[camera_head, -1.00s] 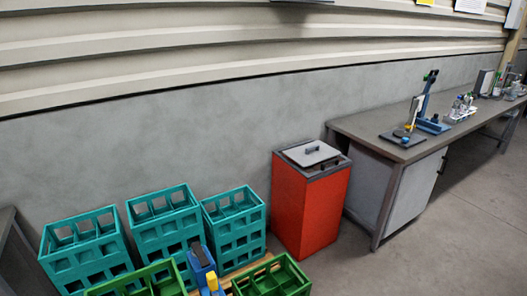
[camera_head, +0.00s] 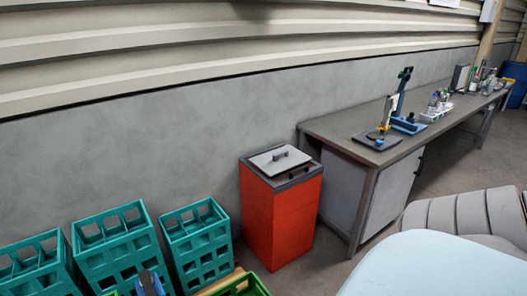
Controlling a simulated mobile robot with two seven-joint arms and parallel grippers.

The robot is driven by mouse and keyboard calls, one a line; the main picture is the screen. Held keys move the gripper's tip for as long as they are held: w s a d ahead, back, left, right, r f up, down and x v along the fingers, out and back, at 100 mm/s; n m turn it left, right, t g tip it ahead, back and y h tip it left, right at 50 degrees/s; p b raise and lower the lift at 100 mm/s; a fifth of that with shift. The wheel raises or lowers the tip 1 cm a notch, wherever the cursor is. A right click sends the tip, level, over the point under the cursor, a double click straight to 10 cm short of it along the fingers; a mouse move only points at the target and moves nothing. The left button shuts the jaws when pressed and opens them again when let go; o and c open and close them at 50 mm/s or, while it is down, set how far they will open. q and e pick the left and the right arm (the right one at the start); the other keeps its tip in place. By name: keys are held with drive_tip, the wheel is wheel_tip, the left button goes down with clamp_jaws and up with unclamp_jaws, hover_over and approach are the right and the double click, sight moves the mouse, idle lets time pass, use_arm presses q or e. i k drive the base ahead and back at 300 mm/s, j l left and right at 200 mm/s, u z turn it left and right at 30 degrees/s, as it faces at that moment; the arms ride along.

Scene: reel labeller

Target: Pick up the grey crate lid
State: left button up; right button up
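A flat grey lid (camera_head: 278,160) with a dark handle lies on top of a red box (camera_head: 281,219) that stands on the floor against the wall. I cannot tell for sure whether this is the crate lid; no other grey lid shows.
Teal crates (camera_head: 118,243) stand at the lower left, with part of a green crate (camera_head: 240,287) in front. A long workbench (camera_head: 340,126) with tools is right of the red box. A pale blue surface (camera_head: 440,268) and a grey padded seat (camera_head: 462,214) fill the lower right.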

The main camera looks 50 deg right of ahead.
sight(272, 163)
drive_tip(key=l+u, duration=0.2)
drive_tip(key=l, duration=0.35)
drive_tip(key=k+l+u, duration=0.2)
drive_tip(key=l, duration=0.35)
drive_tip(key=k+l, duration=0.1)
drive_tip(key=l, duration=0.45)
drive_tip(key=l+u, duration=0.1)
drive_tip(key=l, duration=0.45)
drive_tip(key=k+l, duration=0.15)
drive_tip(key=l, duration=0.4)
drive_tip(key=k+l+u, duration=0.1)
drive_tip(key=l, duration=0.45)
